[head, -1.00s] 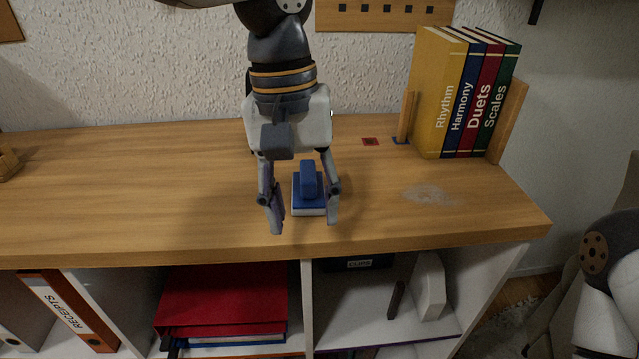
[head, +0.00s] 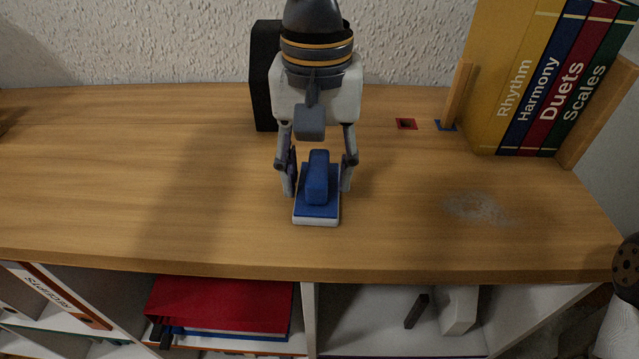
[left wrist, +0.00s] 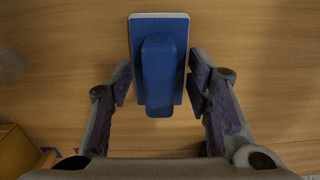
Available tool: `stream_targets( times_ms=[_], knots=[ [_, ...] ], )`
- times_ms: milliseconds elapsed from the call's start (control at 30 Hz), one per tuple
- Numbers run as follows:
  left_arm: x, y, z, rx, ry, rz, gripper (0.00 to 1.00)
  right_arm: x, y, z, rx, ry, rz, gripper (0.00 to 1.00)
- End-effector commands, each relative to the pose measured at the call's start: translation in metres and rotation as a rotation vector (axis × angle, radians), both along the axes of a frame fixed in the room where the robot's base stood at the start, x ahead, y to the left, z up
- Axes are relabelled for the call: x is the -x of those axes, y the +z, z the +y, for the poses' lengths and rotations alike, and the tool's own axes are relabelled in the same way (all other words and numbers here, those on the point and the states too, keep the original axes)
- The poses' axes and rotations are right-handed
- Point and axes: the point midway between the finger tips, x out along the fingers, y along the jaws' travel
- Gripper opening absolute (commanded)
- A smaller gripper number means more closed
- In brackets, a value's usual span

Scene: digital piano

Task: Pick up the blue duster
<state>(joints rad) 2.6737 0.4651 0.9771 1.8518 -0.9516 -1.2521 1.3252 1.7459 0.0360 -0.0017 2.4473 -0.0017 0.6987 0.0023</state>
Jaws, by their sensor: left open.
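The blue duster (head: 318,205) lies on the wooden shelf top, with a white layer under its blue base and a raised blue handle. It also shows in the left wrist view (left wrist: 158,70). My left gripper (head: 318,185) points down over it, open, with one finger on each side of the duster. In the left wrist view the fingertips (left wrist: 160,78) stand on both sides of the handle, with a narrow gap still visible at each side.
Upright books (head: 545,85) stand between wooden bookends at the back right. A black box-like object (head: 265,75) stands behind my gripper. A pale smudge (head: 478,208) marks the wood at right. The shelf top at left is clear.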

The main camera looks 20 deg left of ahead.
Motion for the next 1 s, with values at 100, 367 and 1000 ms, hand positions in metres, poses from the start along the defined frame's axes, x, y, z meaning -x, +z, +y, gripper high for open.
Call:
stream_targets(
  times_ms=[100, 367, 1000],
  knots=[
    [0.000, 0.001, 0.000, 0.000, 0.000, -0.003, 0.45, -0.001, 0.001, 0.000, 0.000, 0.000, -0.002, 0.40],
    [0.000, 0.001, 0.000, 0.000, 0.000, -0.003, 0.04, -0.001, 0.001, 0.000, 0.000, 0.000, -0.002, 0.40],
    [0.011, 0.054, 0.003, -0.002, -0.001, -0.018, 0.00, -0.013, 0.014, 0.000, 0.000, 0.000, -0.045, 0.40]
  ],
)
